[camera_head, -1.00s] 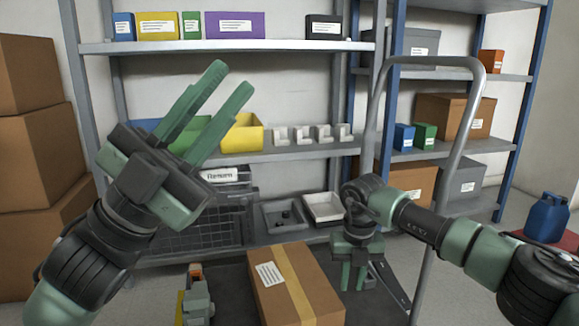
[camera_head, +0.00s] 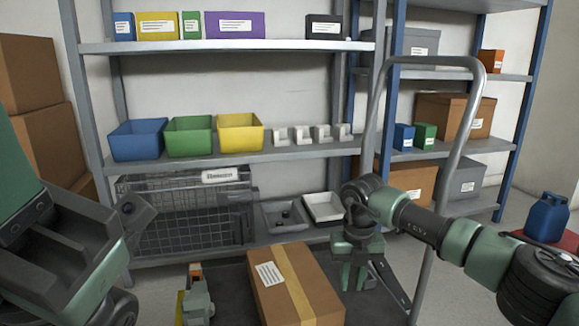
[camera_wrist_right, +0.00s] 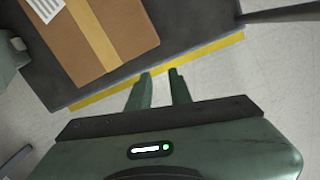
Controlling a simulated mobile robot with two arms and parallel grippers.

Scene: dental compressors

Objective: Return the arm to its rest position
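My right gripper (camera_head: 353,286) hangs low in the head view, fingers pointing down, just right of a taped cardboard box (camera_head: 292,288). In the right wrist view its two fingers (camera_wrist_right: 160,80) are apart with nothing between them, and the box (camera_wrist_right: 100,35) lies beyond them. My right arm reaches in from the right edge.
The box rests on a dark platform with a yellow edge stripe (camera_wrist_right: 200,64). A grey metal handle (camera_head: 455,160) rises beside my right arm. Shelves behind hold blue, green and yellow bins (camera_head: 240,134), and a wire crate (camera_head: 190,222). Stacked cartons (camera_head: 50,140) stand at left.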

